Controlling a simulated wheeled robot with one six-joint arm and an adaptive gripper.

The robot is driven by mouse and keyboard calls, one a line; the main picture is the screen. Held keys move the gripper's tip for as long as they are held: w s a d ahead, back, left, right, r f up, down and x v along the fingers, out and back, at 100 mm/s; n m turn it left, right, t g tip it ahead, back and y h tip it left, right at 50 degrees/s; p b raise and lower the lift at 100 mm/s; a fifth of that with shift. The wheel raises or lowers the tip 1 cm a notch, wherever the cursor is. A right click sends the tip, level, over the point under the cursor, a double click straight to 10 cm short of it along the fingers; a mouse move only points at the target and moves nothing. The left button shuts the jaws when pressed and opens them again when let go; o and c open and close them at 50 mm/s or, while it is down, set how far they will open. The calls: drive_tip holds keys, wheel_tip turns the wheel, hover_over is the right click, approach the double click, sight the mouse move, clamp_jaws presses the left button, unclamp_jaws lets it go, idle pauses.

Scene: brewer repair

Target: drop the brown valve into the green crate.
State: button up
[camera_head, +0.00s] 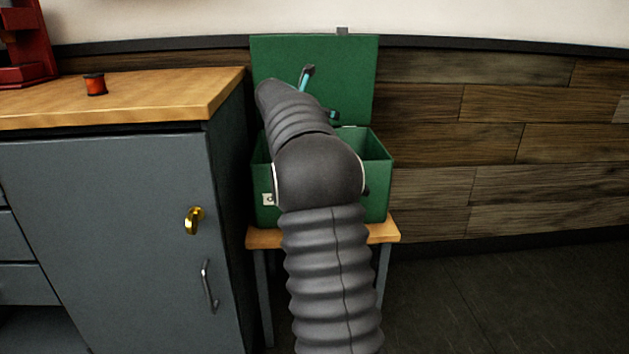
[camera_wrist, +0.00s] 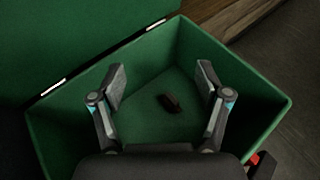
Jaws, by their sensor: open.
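The green crate (camera_head: 378,178) stands with its lid (camera_head: 345,75) raised at the back, and my arm hides much of its opening. In the wrist view I look down into the crate (camera_wrist: 262,92). A small dark brown piece, the brown valve (camera_wrist: 169,103), lies on the crate's floor between and beyond my fingers. My gripper (camera_wrist: 162,85) is open and empty over the crate's opening. In the head view only part of my gripper (camera_head: 307,78) shows, in front of the lid.
The crate stands on a small wooden stand (camera_head: 384,232). To the left is a grey cabinet (camera_head: 100,220) with a wooden top, holding a small red-orange spool-like object (camera_head: 95,84). A plank wall (camera_head: 500,140) is behind, and the floor at right is clear.

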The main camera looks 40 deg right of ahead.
drive_tip(key=v, duration=1.1)
drive_tip(key=s+a+f+m+y+p, duration=0.2)
drive_tip(key=s+a+f+m+y, duration=0.2)
drive_tip(key=s+a+m, duration=0.3)
drive_tip(key=s+a+f+m+y+p, duration=0.2)
drive_tip(key=s+a+f+m+y, duration=0.2)
drive_tip(key=s+a, duration=1)
drive_tip(key=s+a+f+m+y+p, duration=0.2)
drive_tip(key=s+a+f+m+y, duration=0.2)
drive_tip(key=s+a+f+m, duration=0.3)
drive_tip(key=s+a+m, duration=0.4)
drive_tip(key=s, duration=0.4)
drive_tip(key=shift+s+f+t+y, duration=0.3)
drive_tip(key=shift+s+f+t, duration=0.05)
drive_tip(key=shift+t, duration=0.05)
